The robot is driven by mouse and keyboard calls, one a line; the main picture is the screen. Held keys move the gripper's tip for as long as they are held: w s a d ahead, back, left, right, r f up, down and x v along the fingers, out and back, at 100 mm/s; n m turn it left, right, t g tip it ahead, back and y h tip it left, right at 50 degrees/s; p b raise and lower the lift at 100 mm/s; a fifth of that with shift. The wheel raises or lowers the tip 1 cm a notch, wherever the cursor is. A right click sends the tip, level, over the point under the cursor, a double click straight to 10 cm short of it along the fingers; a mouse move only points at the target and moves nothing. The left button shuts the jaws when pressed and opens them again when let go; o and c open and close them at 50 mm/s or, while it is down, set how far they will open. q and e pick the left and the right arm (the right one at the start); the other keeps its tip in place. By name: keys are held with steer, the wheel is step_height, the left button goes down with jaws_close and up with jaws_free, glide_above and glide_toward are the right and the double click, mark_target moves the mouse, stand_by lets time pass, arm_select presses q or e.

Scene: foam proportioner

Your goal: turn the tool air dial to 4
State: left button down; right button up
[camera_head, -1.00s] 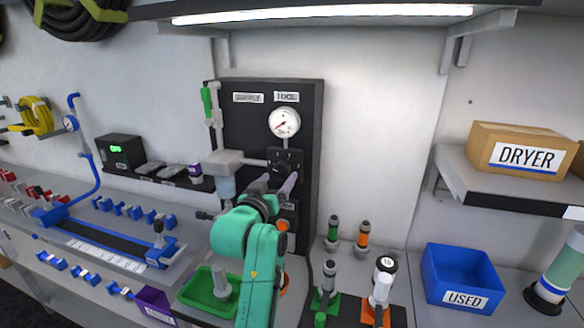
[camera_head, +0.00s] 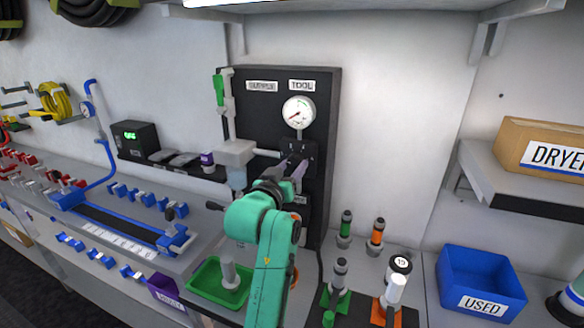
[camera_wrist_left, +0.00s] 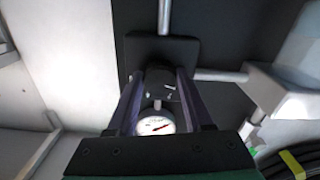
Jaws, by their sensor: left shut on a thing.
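The tool air gauge (camera_head: 299,112) is a round white dial with a red needle, under the TOOL label (camera_head: 302,85) on a black panel (camera_head: 325,130). In the head view its needle points to the lower left; the number is too small to read. The gauge also shows in the left wrist view (camera_wrist_left: 157,125). The black regulator knob (camera_head: 300,149) sits just below the gauge. My left gripper (camera_head: 298,172) reaches it from below and in front. In the left wrist view the knob (camera_wrist_left: 160,84) lies between the two fingers, which are shut on it.
A grey pipe and filter block (camera_head: 236,153) stand close left of the knob. A green tray (camera_head: 205,283) lies below. Upright tools (camera_head: 340,275) stand to the lower right, with a blue USED bin (camera_head: 480,282) farther right. The wall right of the panel is clear.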

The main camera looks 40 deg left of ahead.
arm_select(q)
steer(key=m+p, duration=0.1)
steer(key=m, duration=0.4)
steer(key=shift+m+p, duration=0.3)
steer(key=shift+p, duration=0.05)
steer(key=m+p, duration=0.1)
steer(key=m, duration=0.3)
steer(key=shift+a+r+m+p, duration=0.15)
steer(key=shift+m+p, duration=0.15)
steer(key=shift+p, duration=0.05)
steer(key=m+p, duration=0.2)
steer(key=m, duration=0.3)
steer(key=shift+r, duration=0.1)
steer(key=shift+r+m+p, duration=0.1)
steer(key=shift+m+p, duration=0.75)
steer(key=shift+m, duration=1.25)
steer(key=shift+a, duration=0.1)
steer(key=shift+c, duration=2.4)
jaws_free()
steer(key=shift+o, duration=0.9)
steer(key=shift+w+f, duration=0.1)
steer(key=shift+f, duration=0.1)
